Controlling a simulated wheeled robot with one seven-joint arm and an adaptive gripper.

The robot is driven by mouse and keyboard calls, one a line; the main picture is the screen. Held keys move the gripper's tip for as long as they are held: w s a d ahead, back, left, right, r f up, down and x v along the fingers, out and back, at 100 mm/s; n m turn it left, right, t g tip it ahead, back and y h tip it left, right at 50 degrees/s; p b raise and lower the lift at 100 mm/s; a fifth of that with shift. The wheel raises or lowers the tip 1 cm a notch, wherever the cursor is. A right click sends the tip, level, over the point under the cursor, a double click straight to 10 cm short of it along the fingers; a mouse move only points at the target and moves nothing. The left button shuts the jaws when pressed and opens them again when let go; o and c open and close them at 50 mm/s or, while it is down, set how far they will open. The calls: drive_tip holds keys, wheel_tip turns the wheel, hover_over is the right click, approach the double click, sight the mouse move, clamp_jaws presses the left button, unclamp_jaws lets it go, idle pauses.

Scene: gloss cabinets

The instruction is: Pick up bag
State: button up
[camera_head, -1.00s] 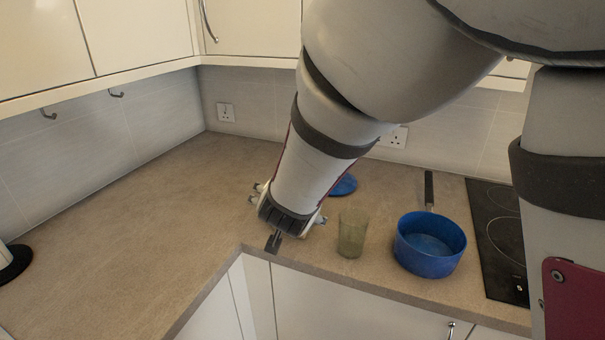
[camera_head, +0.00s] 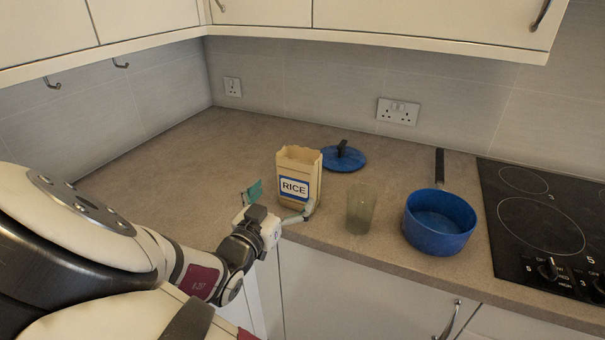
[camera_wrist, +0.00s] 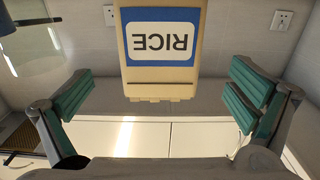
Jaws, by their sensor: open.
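The bag (camera_head: 296,204) is a tan paper bag with an open top and a blue-and-white RICE label. It stands upright on the counter near its front corner. In the wrist view the bag (camera_wrist: 160,75) appears upside down, centred between the two fingers and beyond their tips. My gripper (camera_head: 282,204) is open and empty at the front of the bag, one green-padded finger to its left and the other by its lower right side. The wrist view shows both green pads of my gripper (camera_wrist: 158,95) wide apart. I cannot tell whether either finger touches the bag.
A greenish glass (camera_head: 361,210) stands right of the bag, with a blue pan (camera_head: 440,222) beyond it. A blue lid (camera_head: 343,158) lies behind the bag. A black hob (camera_head: 545,215) is at the right. The counter (camera_head: 180,165) to the left is clear.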

sight(294, 182)
drive_tip(key=x, duration=0.8)
drive_tip(key=shift+w+d+f, duration=0.15)
drive_tip(key=shift+w+f, duration=0.05)
drive_tip(key=shift+w, duration=0.15)
drive_tip(key=c, duration=1.4)
drive_tip(key=shift+r, duration=0.1)
